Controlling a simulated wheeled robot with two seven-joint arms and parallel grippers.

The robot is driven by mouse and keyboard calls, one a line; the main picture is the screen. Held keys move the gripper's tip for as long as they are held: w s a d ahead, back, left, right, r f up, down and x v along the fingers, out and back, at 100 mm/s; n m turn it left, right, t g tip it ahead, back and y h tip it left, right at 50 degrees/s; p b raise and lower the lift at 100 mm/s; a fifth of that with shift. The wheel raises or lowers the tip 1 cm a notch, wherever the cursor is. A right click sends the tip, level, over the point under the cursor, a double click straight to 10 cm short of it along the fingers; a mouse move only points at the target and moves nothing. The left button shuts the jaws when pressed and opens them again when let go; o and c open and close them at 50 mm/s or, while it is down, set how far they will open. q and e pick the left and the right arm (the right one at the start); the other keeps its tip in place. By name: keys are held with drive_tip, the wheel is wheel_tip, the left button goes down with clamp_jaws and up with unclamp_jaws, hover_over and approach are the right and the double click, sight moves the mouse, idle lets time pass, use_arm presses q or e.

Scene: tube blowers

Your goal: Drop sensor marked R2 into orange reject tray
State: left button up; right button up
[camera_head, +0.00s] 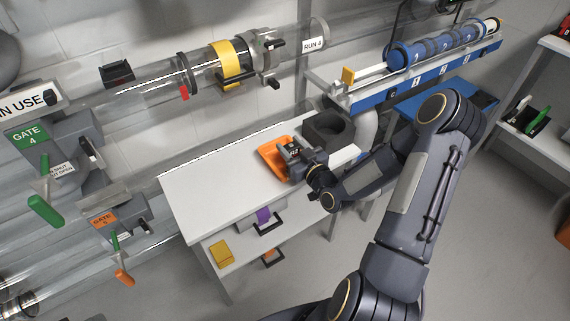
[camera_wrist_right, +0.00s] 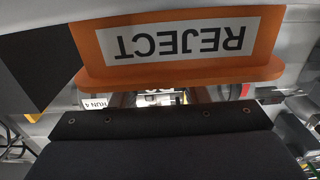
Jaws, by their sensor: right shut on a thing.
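The orange reject tray (camera_head: 266,158) lies on the white bench top. In the right wrist view its orange front with an upside-down REJECT label (camera_wrist_right: 180,38) fills the upper middle. My right gripper (camera_head: 298,158) is at the tray's right side and shut on a small sensor (camera_head: 293,150) with a dark label that seems to read R2. The sensor overlaps the tray's right part in the head view; whether it touches the tray I cannot tell. In the right wrist view only a pale, partly hidden bit of it shows. My left gripper is not in view.
A dark block with a round opening (camera_head: 328,130) stands on the bench just behind the tray. The bench's left part (camera_head: 205,190) is clear. Clear tubes with gate handles run along the wall. A blue rack (camera_head: 425,75) of numbered canisters is at the upper right.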

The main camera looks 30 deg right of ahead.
drive_tip(key=shift+f, duration=0.45)
drive_tip(key=o, duration=1.1)
drive_tip(key=s, duration=0.7)
drive_tip(key=shift+s+d, duration=0.3)
drive_tip(key=shift+s, duration=0.1)
